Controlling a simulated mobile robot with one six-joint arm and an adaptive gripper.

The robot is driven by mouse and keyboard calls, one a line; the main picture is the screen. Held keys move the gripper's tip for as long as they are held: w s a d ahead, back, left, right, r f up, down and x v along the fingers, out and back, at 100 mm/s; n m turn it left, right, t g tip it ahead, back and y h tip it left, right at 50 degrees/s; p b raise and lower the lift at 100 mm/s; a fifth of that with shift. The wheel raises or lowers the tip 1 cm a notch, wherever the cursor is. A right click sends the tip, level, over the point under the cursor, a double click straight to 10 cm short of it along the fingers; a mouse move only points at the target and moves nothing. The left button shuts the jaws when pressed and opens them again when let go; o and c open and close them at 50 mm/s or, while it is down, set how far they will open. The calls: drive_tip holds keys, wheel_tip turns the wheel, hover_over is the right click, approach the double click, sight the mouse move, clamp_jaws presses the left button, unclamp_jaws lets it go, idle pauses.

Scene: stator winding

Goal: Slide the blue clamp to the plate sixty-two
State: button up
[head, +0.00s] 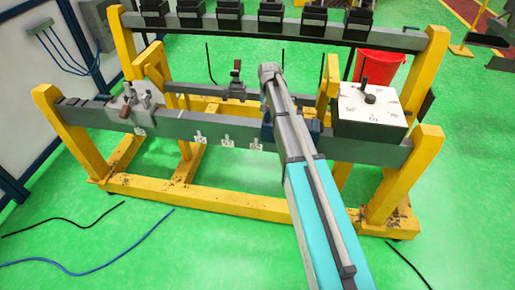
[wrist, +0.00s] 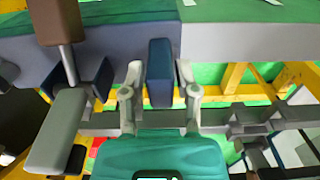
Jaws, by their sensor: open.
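The blue clamp (head: 267,133) sits on the grey front beam (head: 180,123), partly hidden behind my arm in the head view. In the wrist view an upright dark blue block (wrist: 159,72), which looks like part of the clamp, stands between the two fingers of my gripper (wrist: 160,94). The fingers are spread, one on each side, with a visible gap on the left; contact on the right is unclear. Small white plates hang along the beam, such as one plate (head: 228,140) left of the clamp. Their numbers are too small to read.
Yellow posts (head: 405,175) hold the beam. A white box with a black knob (head: 370,108) stands on its right end, and a grey fixture (head: 130,108) on its left end. A red bucket (head: 382,66) is behind. The beam between clamp and grey fixture looks clear on top.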

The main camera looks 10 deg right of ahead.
drive_tip(key=shift+w+a, duration=0.7)
drive_tip(key=shift+a, duration=1.35)
drive_tip(key=shift+w+a, duration=0.7)
drive_tip(key=shift+a, duration=1.3)
drive_tip(key=shift+w+a, duration=0.7)
drive_tip(key=shift+a, duration=1.35)
drive_tip(key=shift+w+a, duration=0.15)
drive_tip(key=shift+a, duration=0.35)
drive_tip(key=shift+d, duration=0.3)
drive_tip(key=shift+o, duration=0.3)
drive_tip(key=shift+o, duration=1.1)
drive_tip(key=shift+r, duration=0.1)
